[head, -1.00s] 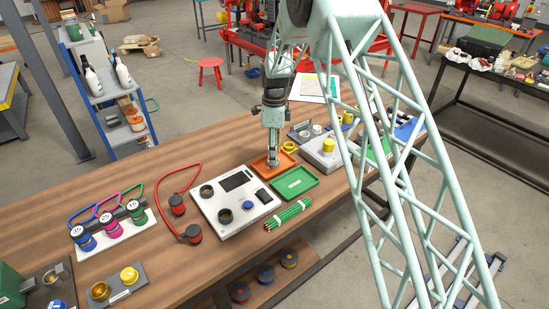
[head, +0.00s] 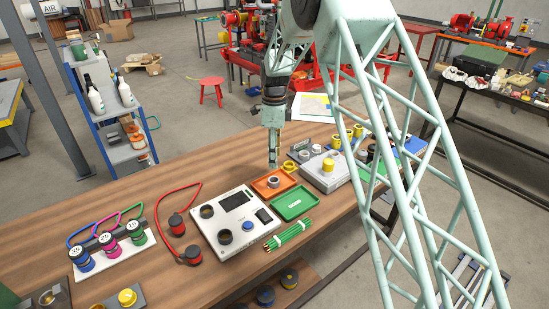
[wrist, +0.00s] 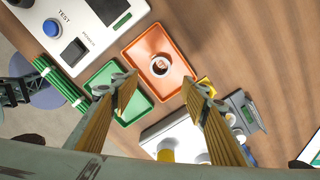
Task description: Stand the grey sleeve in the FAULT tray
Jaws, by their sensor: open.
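The grey sleeve (head: 273,182) stands on end inside the orange tray (head: 259,189), touching only the tray. In the wrist view the sleeve (wrist: 160,65) shows its round open top, near the middle of the orange tray (wrist: 182,76). I cannot read any FAULT lettering on this tray. My gripper (head: 273,164) hangs above the orange tray, apart from the sleeve. In the wrist view its fingers (wrist: 160,95) are wide apart with nothing between them.
A green tray (head: 294,206) lies beside the orange one. A white test box (head: 228,238) and a bundle of green rods (head: 288,236) are close by. A grey block with a yellow cap (head: 328,166) stands to the right. A yellow ring (head: 290,167) lies near the orange tray.

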